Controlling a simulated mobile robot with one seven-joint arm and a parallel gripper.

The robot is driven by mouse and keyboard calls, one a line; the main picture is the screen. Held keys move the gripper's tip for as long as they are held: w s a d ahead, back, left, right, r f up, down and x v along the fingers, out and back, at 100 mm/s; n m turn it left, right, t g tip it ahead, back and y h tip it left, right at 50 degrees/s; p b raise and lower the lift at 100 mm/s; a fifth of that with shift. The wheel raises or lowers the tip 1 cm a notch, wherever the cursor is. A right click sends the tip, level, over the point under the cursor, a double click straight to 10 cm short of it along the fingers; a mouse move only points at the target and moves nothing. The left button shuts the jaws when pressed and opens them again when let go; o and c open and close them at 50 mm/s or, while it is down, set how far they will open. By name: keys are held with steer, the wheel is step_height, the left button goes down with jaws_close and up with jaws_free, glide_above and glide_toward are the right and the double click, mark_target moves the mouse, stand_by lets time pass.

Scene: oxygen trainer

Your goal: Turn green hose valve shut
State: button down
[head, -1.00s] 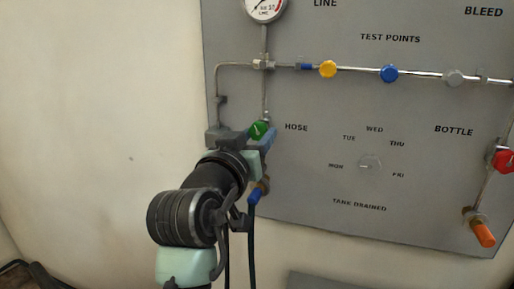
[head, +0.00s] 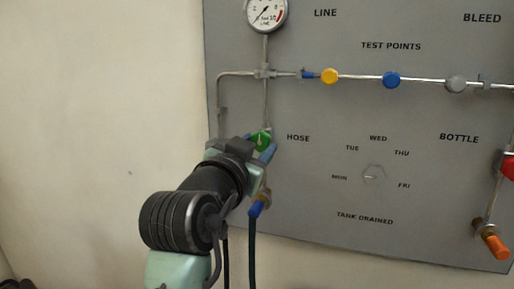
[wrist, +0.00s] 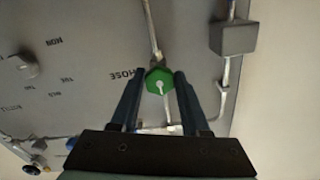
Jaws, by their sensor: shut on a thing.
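The green hose valve (head: 261,140) is a green knob with a white pointer line, on a thin vertical pipe left of the HOSE label. In the wrist view the green knob (wrist: 159,82) sits between the two fingertips of my gripper (wrist: 157,78), and its white pointer runs roughly along the pipe. My gripper (head: 256,148) is shut on the knob. In the head view my wrist hides part of the gripper and the pipe just below the knob.
The grey panel (head: 320,170) carries a gauge (head: 266,12) above, and yellow (head: 329,76), blue (head: 391,80) and grey (head: 456,84) knobs along a pipe. A dial (head: 374,174) is right of the gripper. A dark hose with a blue fitting (head: 258,205) hangs below the valve.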

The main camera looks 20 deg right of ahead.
steer(key=shift+c, duration=1.9)
jaws_free()
steer(key=b+v, duration=0.1)
steer(key=v, duration=1.2)
